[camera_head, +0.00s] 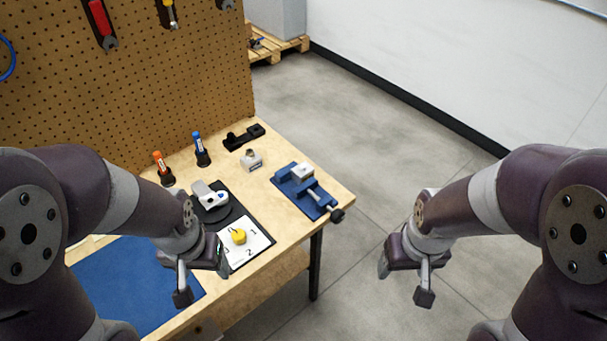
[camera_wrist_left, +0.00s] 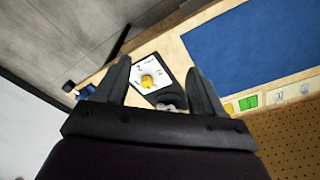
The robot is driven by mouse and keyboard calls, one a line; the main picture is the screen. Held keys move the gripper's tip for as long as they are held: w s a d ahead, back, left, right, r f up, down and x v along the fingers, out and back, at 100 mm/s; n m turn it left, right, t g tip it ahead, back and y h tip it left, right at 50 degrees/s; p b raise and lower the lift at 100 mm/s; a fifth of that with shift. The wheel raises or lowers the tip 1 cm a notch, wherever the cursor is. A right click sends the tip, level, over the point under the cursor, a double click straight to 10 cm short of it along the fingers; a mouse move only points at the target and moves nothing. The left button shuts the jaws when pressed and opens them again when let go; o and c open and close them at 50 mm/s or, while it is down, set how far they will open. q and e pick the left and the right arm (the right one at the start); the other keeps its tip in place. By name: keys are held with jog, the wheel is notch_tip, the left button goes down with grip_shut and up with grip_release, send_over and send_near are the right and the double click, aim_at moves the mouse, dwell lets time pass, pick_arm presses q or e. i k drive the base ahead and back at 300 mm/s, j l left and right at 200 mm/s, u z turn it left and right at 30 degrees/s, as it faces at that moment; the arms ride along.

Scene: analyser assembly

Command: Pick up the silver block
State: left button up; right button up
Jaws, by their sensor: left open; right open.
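A pale silver block (camera_head: 301,171) sits at the blue vise (camera_head: 306,193) near the table's right corner. A second small greyish-silver piece (camera_head: 251,160) stands alone on the wood to its left; I cannot tell which one the task names. My left gripper (camera_head: 202,280) is open and empty above the table's front edge, left of and nearer than both. It also shows in the left wrist view (camera_wrist_left: 158,70), fingers spread with nothing gripped. My right gripper (camera_head: 404,283) is open and empty over the floor, right of the table.
A white numbered card with a yellow knob (camera_head: 238,236) and a white-grey device (camera_head: 210,196) lie on a black mat. Orange (camera_head: 161,168) and blue (camera_head: 201,149) markers stand behind. A black bracket (camera_head: 244,136) lies by the pegboard (camera_head: 150,80). A blue mat (camera_head: 130,285) covers the left.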

aim_at(304, 172)
jog(key=i+l+z, duration=0.15)
jog(key=i+l, duration=0.25)
jog(key=i+l+z, duration=0.15)
jog(key=i+l, duration=0.15)
jog(key=i, duration=0.3)
